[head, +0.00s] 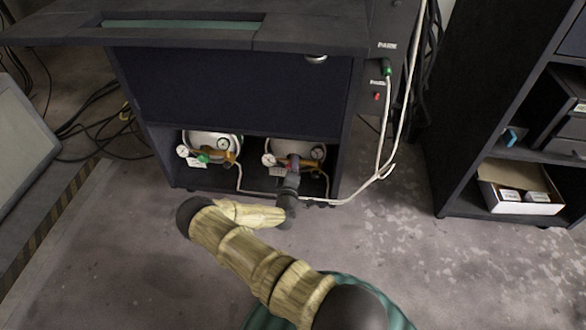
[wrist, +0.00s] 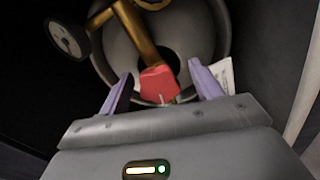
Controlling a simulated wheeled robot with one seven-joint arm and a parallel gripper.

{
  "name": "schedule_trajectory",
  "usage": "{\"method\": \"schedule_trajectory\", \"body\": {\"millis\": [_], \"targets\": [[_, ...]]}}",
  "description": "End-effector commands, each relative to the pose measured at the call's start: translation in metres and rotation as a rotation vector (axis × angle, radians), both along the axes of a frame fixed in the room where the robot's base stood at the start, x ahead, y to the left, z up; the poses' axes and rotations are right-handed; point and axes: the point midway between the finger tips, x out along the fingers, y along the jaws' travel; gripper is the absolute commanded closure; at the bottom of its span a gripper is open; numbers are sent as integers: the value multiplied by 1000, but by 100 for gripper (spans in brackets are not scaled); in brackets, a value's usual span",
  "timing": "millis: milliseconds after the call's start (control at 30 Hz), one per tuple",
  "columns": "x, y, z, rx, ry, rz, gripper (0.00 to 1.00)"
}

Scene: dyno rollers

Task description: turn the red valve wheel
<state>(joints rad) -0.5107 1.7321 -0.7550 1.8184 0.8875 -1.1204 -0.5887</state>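The red valve wheel (wrist: 158,84) sits at the end of a brass fitting (wrist: 138,32) on a grey tank, seen in the wrist view. My gripper (wrist: 160,88) has its two purple fingers spread apart, one on each side of the red wheel. Dark gaps show between the wheel and both fingers, so it looks unheld. In the head view my gripper (head: 291,172) reaches into the right opening of the dark cabinet and hides most of the red wheel.
A second tank with a green valve (head: 203,158) stands in the left opening. Round gauges (head: 268,160) sit near the fittings. The dark cabinet (head: 240,95) overhangs the tanks. A white hose (head: 385,172) runs along the right. A shelf with a white box (head: 522,195) stands farther right.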

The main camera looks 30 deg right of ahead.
Motion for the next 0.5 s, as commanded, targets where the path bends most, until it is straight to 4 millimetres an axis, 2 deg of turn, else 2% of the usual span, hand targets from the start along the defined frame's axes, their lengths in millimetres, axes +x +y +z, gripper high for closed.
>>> {"method": "schedule_trajectory", "body": {"millis": [267,500], "targets": [[-7,4,3,-1,-1,-1,35],[-40,27,4,-1,2,-1,35]]}}
